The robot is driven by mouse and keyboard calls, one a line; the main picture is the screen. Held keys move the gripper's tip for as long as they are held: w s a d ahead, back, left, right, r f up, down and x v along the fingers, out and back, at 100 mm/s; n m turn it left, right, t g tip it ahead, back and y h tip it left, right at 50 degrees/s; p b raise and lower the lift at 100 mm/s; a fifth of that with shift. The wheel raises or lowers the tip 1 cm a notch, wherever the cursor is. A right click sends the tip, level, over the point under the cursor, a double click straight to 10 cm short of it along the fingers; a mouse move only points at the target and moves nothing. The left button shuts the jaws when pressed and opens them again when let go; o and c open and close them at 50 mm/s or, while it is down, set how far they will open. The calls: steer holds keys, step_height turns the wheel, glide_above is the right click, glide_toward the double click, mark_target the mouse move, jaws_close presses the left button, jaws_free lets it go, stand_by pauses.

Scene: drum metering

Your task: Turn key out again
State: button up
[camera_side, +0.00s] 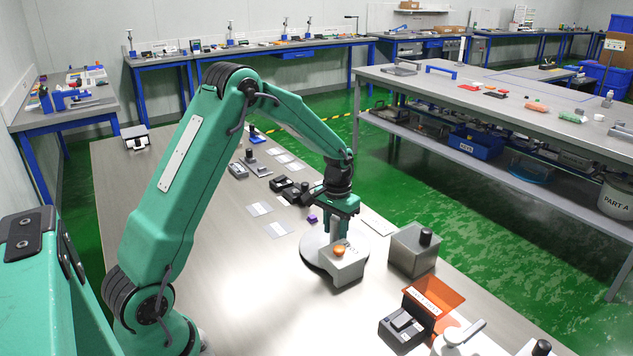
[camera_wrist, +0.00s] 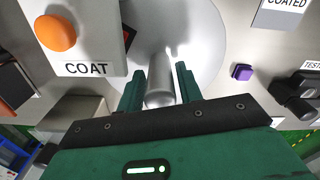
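My gripper (camera_side: 340,228) points down over the pale round disc (camera_side: 308,253), behind the grey COAT box (camera_side: 345,268). In the wrist view, the fingers of my gripper (camera_wrist: 160,85) stand on either side of a silver upright cylinder (camera_wrist: 159,92). I cannot tell whether they press on it. The disc (camera_wrist: 205,35) lies beyond the fingers. I cannot make out a key for certain in either view. The COAT box carries an orange button (camera_side: 339,250), which also shows in the wrist view (camera_wrist: 55,33).
A purple cube (camera_side: 312,218) lies behind the disc. A metal box with a black knob (camera_side: 426,236) stands to the right, and an orange open-lidded box (camera_side: 436,296) nearer the front. Black devices (camera_side: 290,190) stand behind. The bench's left middle is mostly clear.

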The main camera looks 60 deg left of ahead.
jaws_close()
steer(key=shift+n, duration=0.7)
steer(key=shift+r+n, duration=0.1)
steer(key=shift+n, duration=11.3)
